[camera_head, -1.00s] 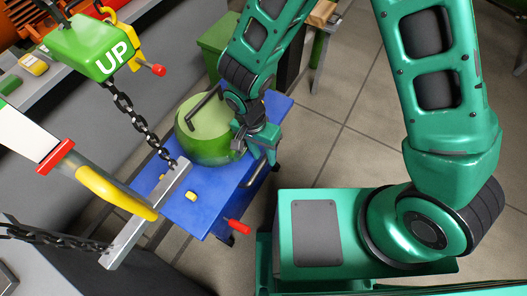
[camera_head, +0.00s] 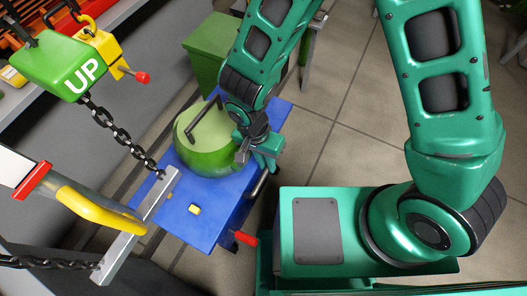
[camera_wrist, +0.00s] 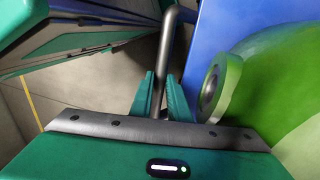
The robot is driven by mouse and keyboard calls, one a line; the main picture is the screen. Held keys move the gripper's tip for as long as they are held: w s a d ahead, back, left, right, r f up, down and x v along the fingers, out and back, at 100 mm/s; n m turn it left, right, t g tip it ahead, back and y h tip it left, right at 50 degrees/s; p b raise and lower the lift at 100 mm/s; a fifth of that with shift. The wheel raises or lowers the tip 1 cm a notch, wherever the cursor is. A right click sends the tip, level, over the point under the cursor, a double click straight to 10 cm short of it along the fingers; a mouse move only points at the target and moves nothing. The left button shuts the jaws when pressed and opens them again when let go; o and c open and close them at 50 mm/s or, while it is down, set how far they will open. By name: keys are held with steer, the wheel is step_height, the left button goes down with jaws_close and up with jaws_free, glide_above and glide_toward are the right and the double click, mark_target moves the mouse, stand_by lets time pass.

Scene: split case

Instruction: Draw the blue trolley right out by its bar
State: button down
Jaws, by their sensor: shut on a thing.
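The blue trolley (camera_head: 205,222) is a low blue platform on wheels at the centre-left of the head view. It also shows as blue at the top of the wrist view (camera_wrist: 222,22). Its dark bar (camera_head: 261,184) runs along the right side. In the wrist view the bar (camera_wrist: 166,50) passes between my gripper's two green fingers (camera_wrist: 160,98). My gripper (camera_head: 264,160) is shut on the bar. A round green casing (camera_head: 209,158) with a dark handle sits on the trolley, close beside my gripper.
A green hoist block marked UP (camera_head: 75,68) hangs at left, its chain reaching a pale metal beam (camera_head: 140,225) that overlaps the trolley's left side in the picture. A green box (camera_head: 208,48) stands behind the trolley. Tiled floor (camera_head: 350,95) is open to the right.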

steer(key=shift+d, duration=0.25)
steer(key=shift+w+a, duration=0.1)
steer(key=shift+a, duration=0.25)
steer(key=c, duration=1.7)
jaws_free()
steer(key=shift+d, duration=0.2)
steer(key=shift+a, duration=0.1)
steer(key=shift+r, duration=0.25)
steer(key=v, duration=1)
steer(key=shift+r, duration=0.15)
